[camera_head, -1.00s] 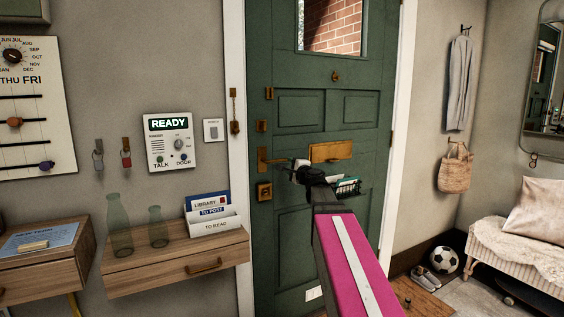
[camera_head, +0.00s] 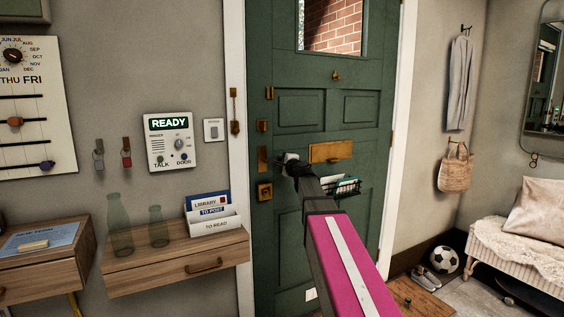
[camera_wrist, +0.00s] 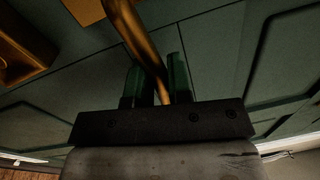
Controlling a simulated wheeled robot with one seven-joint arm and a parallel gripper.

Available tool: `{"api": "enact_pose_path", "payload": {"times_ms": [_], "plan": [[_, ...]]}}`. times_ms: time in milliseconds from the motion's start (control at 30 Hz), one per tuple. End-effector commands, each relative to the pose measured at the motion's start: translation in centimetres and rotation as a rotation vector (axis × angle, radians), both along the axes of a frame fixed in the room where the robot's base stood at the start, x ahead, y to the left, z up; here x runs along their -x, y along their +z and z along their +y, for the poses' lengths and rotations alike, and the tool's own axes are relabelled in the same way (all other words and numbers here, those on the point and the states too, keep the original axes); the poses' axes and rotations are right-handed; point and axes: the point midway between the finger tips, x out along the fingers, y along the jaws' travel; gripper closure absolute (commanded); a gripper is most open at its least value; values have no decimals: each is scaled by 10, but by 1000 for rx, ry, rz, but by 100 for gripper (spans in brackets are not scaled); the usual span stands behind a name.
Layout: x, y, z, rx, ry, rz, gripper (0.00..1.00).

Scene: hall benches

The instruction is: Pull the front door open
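The green front door (camera_head: 310,215) stands in its white frame and looks closed. Its brass lever handle (camera_wrist: 145,45) runs diagonally between my two fingers in the wrist view. The handle's brass plate (camera_head: 262,158) shows in the head view, left of my gripper (camera_head: 288,164); much of the lever is hidden there. In the wrist view my gripper (camera_wrist: 157,82) has its dark green fingers close on both sides of the lever, and they look shut on it. A brass lock (camera_head: 264,191) sits below the handle.
A brass letter slot (camera_head: 331,151) and a wire basket (camera_head: 346,188) are on the door, right of my gripper. A wooden drawer shelf (camera_head: 175,262) is on the left wall. Shoes (camera_head: 426,279) and a ball (camera_head: 444,259) lie on the floor at right.

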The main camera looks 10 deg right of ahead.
Motion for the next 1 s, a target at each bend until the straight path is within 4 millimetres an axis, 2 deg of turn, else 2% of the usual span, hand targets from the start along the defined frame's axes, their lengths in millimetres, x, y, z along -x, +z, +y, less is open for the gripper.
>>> {"api": "enact_pose_path", "payload": {"times_ms": [367, 1000], "plan": [[0, -4, 0, -53, 2, 17, 100], [3, -34, 8, -485, 2, 157, 100]]}}
